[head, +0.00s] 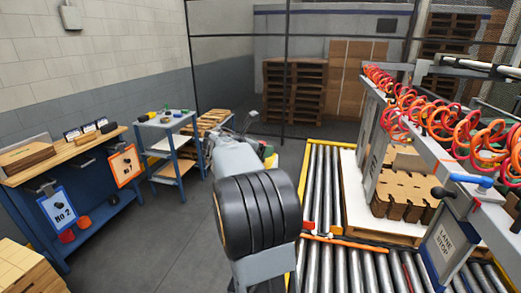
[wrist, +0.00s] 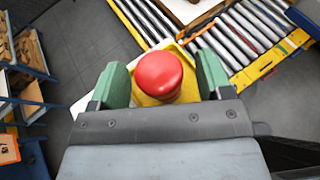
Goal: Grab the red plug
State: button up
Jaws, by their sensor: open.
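A round red plug (wrist: 158,75) shows in the middle of the wrist view. It sits on a yellow base (wrist: 188,92). My gripper (wrist: 160,64) is open, with one green finger on each side of the plug and a visible gap on both sides. I cannot tell how deep the fingers reach beside it. In the head view my arm hides most of this spot, and I cannot make out the plug there.
A blue workbench (head: 88,200) and a small shelf cart (head: 166,146) stand left. Grey floor (head: 150,235) lies open between.

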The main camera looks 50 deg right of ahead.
jog(key=shift+d+f, duration=0.1)
jog(key=shift+d, duration=0.1)
jog(key=c, duration=1)
jog(key=shift+c, duration=0.2)
